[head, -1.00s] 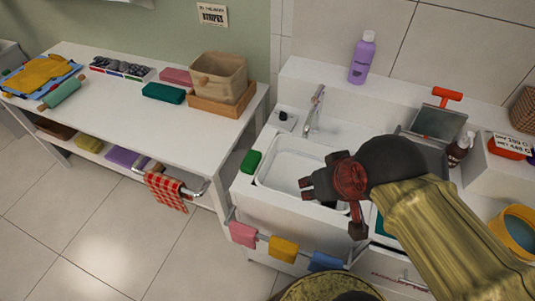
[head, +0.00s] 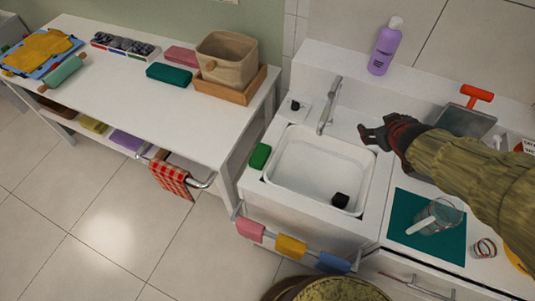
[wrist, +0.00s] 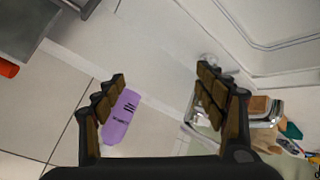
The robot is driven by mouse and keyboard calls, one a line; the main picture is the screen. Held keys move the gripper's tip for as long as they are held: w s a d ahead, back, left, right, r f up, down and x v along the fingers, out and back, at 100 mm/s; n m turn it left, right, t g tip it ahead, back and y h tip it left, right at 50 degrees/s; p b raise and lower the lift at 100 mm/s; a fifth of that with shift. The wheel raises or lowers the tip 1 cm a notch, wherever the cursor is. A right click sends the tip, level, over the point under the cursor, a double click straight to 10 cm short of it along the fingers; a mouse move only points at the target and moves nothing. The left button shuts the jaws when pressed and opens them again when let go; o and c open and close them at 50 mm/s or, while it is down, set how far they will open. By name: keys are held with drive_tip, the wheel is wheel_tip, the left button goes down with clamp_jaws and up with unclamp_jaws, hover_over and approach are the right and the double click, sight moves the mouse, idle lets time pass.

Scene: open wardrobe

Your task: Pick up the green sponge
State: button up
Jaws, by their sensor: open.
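A bright green sponge (head: 260,156) lies on the left rim of the white sink (head: 364,190), beside the basin. My gripper (head: 366,137) is to its right, near the back right corner of the basin, well apart from it. In the wrist view my gripper (wrist: 160,78) has its two fingers spread with nothing between them. I cannot make out the sponge in the wrist view.
A faucet (head: 330,105) rises behind the basin, between sponge and gripper. A purple bottle (head: 384,46) stands on the ledge behind. A small black object (head: 340,200) sits in the basin. A dark teal block (head: 169,73) lies on the left table.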

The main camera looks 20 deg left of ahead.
drive_tip(key=shift+o, duration=1.2)
drive_tip(key=w+a+f+n+g+y, duration=0.1)
drive_tip(key=a+f+n+y, duration=0.2)
drive_tip(key=a+f, duration=0.5)
drive_tip(key=shift+w+a+y, duration=0.25)
drive_tip(key=shift+w+y, duration=0.05)
drive_tip(key=shift+o, duration=0.6)
drive_tip(key=s+a+f+n+g+y, duration=0.2)
drive_tip(key=s+a+f+n+y, duration=0.1)
drive_tip(key=a+f, duration=0.3)
drive_tip(key=a, duration=0.2)
drive_tip(key=shift+s+a+f+g+p, duration=0.2)
drive_tip(key=shift+s+a+g+p, duration=0.1)
drive_tip(key=shift+s+p, duration=0.05)
drive_tip(key=n+g+y, duration=0.3)
drive_tip(key=g+y, duration=0.2)
drive_tip(key=y, duration=0.1)
approach(264, 155)
drive_tip(key=x, duration=0.4)
drive_tip(key=b+x, duration=0.3)
drive_tip(key=x, duration=0.4)
drive_tip(key=shift+a, duration=0.3)
drive_tip(key=shift+c, duration=1)
drive_tip(key=c, duration=0.7)
